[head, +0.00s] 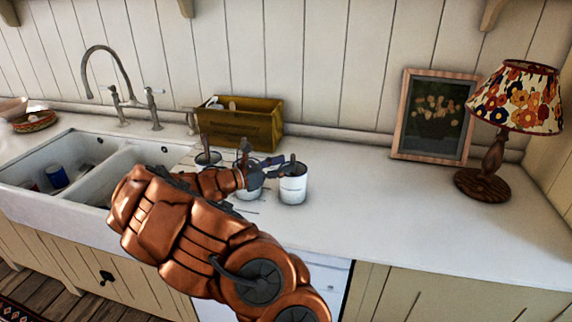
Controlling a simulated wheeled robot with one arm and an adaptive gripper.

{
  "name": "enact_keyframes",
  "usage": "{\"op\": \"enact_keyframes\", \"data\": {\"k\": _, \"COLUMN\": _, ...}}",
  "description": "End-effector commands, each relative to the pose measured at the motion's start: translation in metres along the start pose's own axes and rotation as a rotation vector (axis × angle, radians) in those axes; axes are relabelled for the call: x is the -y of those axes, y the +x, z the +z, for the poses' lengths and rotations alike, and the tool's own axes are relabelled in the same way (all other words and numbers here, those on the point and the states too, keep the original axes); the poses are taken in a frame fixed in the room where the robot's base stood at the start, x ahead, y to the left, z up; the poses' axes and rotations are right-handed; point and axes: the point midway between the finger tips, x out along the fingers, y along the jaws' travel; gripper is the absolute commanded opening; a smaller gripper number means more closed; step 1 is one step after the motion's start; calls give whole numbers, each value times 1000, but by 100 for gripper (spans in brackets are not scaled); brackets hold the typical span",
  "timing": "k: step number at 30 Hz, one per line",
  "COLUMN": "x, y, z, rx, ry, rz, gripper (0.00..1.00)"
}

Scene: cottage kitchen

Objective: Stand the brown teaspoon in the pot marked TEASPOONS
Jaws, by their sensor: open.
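A white pot (293,187) stands on the worktop, with something dark sticking up at its rim. A second white pot (249,193) stands to its left, partly hidden behind my gripper. A third pot with a dark opening (208,158) is further left, mostly hidden by my arm. No marking can be read on any pot, so I cannot tell which says TEASPOONS. My gripper (274,166) is open, over the pots and close to the rim of the right one. I cannot make out the brown teaspoon for sure; small dark shapes near the gripper are too small to tell.
A wooden box (240,126) with things in it stands behind the pots. A white double sink (82,180) with a tap (112,85) is at left, a blue item in it. A framed picture (433,115) and a lamp (494,150) stand at right. The right-hand worktop is clear.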

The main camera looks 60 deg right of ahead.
Motion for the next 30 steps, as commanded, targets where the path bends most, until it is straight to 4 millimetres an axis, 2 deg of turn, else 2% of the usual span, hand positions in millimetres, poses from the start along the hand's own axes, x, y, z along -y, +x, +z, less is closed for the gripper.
{"op": "enact_keyframes", "data": {"k": 9, "x": -1, "y": -56, "z": 0, "rx": -1, "ry": -1, "rz": 5, "gripper": 46}}
{"op": "enact_keyframes", "data": {"k": 15, "x": -1, "y": -85, "z": -1, "rx": -2, "ry": -1, "rz": 5, "gripper": 46}}
{"op": "enact_keyframes", "data": {"k": 21, "x": 0, "y": -101, "z": 0, "rx": -1, "ry": -1, "rz": 1, "gripper": 46}}
{"op": "enact_keyframes", "data": {"k": 30, "x": 0, "y": -104, "z": 0, "rx": -2, "ry": -1, "rz": 1, "gripper": 46}}
